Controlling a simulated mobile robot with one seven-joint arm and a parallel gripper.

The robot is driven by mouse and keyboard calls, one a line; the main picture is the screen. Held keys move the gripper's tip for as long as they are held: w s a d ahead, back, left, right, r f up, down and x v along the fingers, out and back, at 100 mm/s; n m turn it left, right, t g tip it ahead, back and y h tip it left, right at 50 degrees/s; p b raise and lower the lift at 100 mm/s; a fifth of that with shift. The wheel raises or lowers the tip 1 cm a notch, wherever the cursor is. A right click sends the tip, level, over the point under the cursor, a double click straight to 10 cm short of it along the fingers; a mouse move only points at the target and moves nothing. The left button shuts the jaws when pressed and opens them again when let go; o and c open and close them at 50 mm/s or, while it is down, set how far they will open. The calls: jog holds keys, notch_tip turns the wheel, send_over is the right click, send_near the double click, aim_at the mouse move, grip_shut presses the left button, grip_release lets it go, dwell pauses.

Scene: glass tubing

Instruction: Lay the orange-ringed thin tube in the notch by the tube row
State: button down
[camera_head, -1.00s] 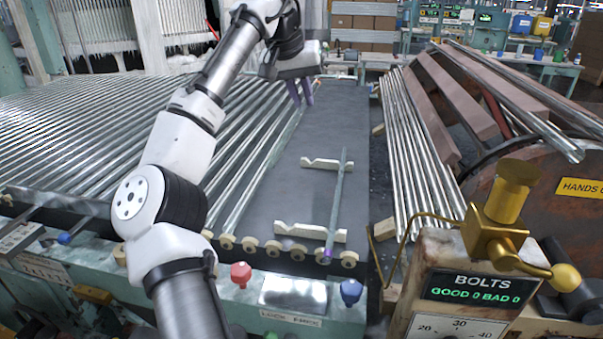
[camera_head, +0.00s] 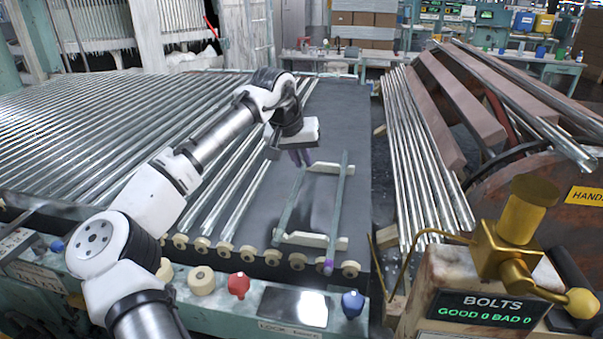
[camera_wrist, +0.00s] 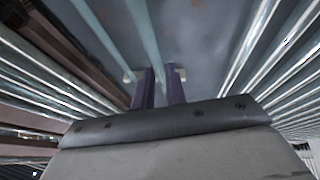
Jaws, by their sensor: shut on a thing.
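My gripper (camera_head: 301,158) has purple fingers and is shut on a thin greenish glass tube (camera_head: 288,208). The tube slants toward the near side, with its near end by the left end of the near notched rest (camera_head: 312,240). The far notched rest (camera_head: 328,168) lies just right of the fingers. I cannot tell whether the tube touches the rests. No orange ring is clear on it. In the wrist view the tube (camera_wrist: 148,35) runs between the fingers (camera_wrist: 160,88). A second thin tube (camera_head: 338,205), with a purple ring at its near end, lies across both rests to the right.
The tube row (camera_head: 110,130) fills the bed's left side, its nearest tubes just left of the held tube. Bare dark bed (camera_head: 350,120) lies beyond and right of the rests. Rollers (camera_head: 272,257) line the near edge.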

jog(key=shift+f, duration=2.25)
jog(key=shift+f, duration=0.45)
jog(key=c, duration=1.4)
grip_release()
jog(key=shift+c, duration=0.2)
jog(key=shift+r, duration=0.1)
jog(key=shift+r, duration=0.55)
jog(key=b+v, duration=0.1)
jog(key=v, duration=1)
jog(key=shift+s+r, duration=0.2)
jog(key=shift+r, duration=0.05)
jog(key=shift+a, duration=0.1)
